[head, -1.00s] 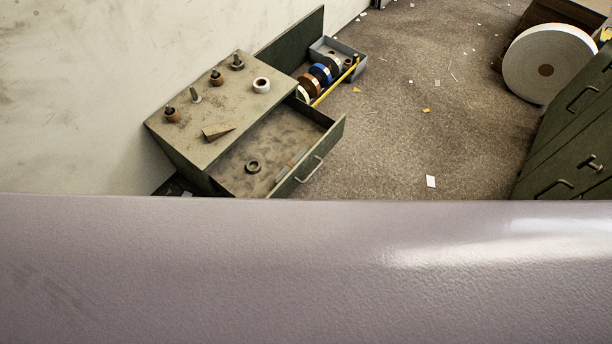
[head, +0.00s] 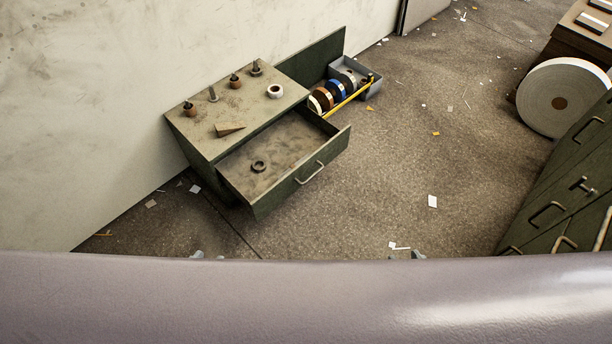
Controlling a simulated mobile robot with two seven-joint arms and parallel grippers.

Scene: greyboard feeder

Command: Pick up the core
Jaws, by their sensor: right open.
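A dark ring (head: 259,166), which may be the core, lies flat in the pulled-out drawer (head: 290,150) of the green cabinet. A white ring (head: 275,91) with an open centre stands on the cabinet top (head: 238,108); I cannot tell for certain which of the two is the core. Only the grey tips of my left gripper (head: 208,256) and right gripper (head: 405,256) show above my pale body at the bottom. Both are well short of the cabinet and touch neither ring. My right gripper is open. Too little of the left shows to tell its state.
A wedge (head: 229,129) and several upright pegs stand on the cabinet top. Behind it, a grey tray (head: 370,88) and coloured rolls sit by a yellow bar (head: 348,98). A big white roll (head: 545,85) and green drawers (head: 570,190) stand at right. The middle floor is clear except for scraps.

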